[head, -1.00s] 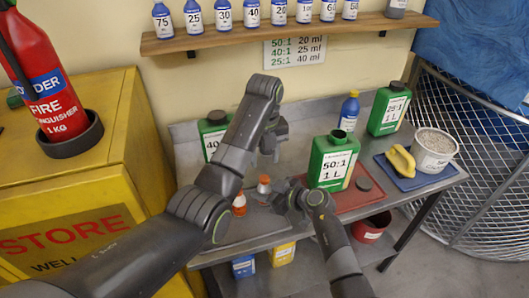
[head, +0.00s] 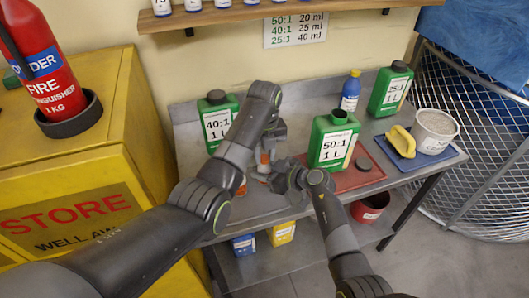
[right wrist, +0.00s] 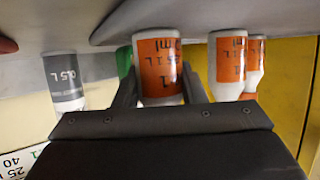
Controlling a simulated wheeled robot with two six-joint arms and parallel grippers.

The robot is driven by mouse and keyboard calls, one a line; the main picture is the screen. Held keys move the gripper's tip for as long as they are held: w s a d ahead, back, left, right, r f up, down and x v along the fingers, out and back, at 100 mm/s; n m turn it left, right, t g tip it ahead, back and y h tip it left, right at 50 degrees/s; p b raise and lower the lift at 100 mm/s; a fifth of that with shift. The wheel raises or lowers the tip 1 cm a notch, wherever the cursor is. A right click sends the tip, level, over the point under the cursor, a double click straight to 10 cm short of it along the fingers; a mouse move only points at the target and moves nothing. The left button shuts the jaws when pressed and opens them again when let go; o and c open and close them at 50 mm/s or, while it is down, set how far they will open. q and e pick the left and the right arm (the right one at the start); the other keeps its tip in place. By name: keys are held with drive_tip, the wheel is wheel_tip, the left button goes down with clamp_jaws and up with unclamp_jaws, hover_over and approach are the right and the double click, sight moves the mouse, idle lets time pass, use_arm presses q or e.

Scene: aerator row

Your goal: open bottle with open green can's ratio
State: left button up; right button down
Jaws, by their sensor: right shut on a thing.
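My right gripper (head: 283,178) is left of this can, low over the grey bench. In the right wrist view it is shut on a white bottle with an orange label (right wrist: 158,66). My left gripper (head: 274,132) is above the bench, between the 50:1 can and the green can marked 40:1 (head: 217,122); its fingers are unclear. Orange-marked bottles (right wrist: 230,66) stand to the right in the wrist view.
A grey-label bottle (right wrist: 65,82) shows left in the wrist view. A capped green 25:1 can (head: 391,90), blue bottle (head: 350,92), white tub (head: 436,130) and yellow sponge-like object (head: 401,142) are at the right. A sign (head: 295,30) lists ratios. A yellow cabinet (head: 70,180) stands left.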

use_arm(q)
clamp_jaws()
drive_tip(key=n, duration=1.3)
drive_tip(key=shift+r, duration=0.1)
drive_tip(key=n, duration=0.4)
drive_tip(key=shift+n, duration=0.4)
drive_tip(key=n, duration=1)
drive_tip(key=shift+n, duration=0.3)
drive_tip(key=n, duration=0.6)
drive_tip(key=shift+w, duration=0.1)
drive_tip(key=n, duration=0.7)
drive_tip(key=shift+r+n, duration=0.1)
drive_tip(key=shift+n, duration=0.2)
drive_tip(key=n, duration=1.2)
